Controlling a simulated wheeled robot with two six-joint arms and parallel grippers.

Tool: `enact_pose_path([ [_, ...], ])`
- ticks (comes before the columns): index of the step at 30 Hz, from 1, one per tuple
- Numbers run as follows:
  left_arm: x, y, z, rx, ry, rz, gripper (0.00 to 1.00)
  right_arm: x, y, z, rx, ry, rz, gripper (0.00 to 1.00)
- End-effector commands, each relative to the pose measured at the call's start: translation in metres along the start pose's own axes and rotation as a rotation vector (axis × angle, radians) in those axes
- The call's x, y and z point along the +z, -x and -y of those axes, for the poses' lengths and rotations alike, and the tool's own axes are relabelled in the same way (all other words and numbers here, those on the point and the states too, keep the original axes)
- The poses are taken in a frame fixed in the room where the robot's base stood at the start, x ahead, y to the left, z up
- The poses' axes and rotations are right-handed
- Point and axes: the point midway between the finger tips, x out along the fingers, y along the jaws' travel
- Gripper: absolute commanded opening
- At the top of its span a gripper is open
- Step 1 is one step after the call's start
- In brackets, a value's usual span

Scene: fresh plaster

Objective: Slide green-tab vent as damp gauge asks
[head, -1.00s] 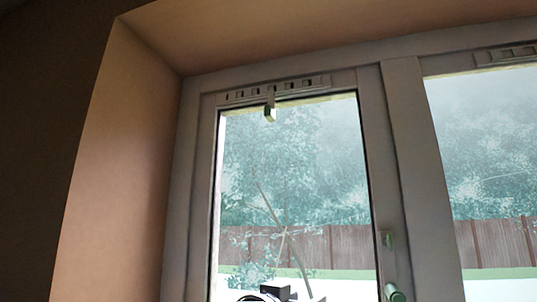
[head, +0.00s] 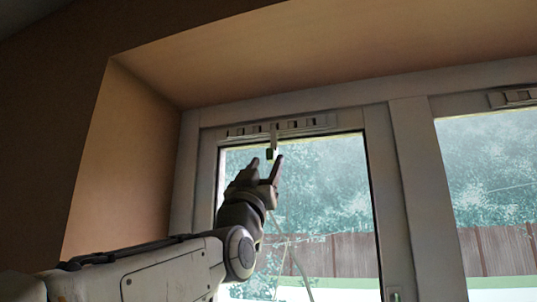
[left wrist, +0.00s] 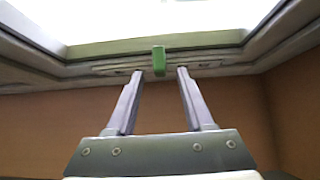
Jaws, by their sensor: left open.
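The slotted vent (head: 312,124) runs along the top of the left window frame. My left gripper (head: 267,160) is raised just below the tab. In the left wrist view its two fingers (left wrist: 160,72) are open, with the tab between and just beyond the tips. I see no contact. No damp gauge shows in these views. My right gripper is out of view.
A deep plaster reveal (head: 130,150) borders the window on the left and above. A second vent (head: 515,97) sits over the right pane. A window handle (head: 394,294) shows at the bottom. The glass stands close behind my left gripper.

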Motion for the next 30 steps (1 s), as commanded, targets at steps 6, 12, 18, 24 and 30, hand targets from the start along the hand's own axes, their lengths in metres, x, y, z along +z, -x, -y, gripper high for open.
enact_pose_path([
  [6, -0.002, -0.023, 0.000, 0.000, 0.000, 0.001, 0.53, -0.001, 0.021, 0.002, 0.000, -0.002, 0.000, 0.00],
  [12, 0.000, -0.026, 0.000, 0.000, 0.001, 0.001, 0.53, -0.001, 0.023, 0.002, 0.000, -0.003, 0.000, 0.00],
  [18, 0.001, -0.026, 0.000, 0.000, 0.001, 0.000, 0.49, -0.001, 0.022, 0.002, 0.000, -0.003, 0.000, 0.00],
  [24, 0.000, -0.026, 0.000, 0.000, 0.001, 0.000, 0.00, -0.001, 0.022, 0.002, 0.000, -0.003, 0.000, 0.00],
  [30, 0.000, -0.025, 0.000, 0.000, 0.001, 0.001, 0.00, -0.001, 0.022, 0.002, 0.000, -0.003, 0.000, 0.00],
])
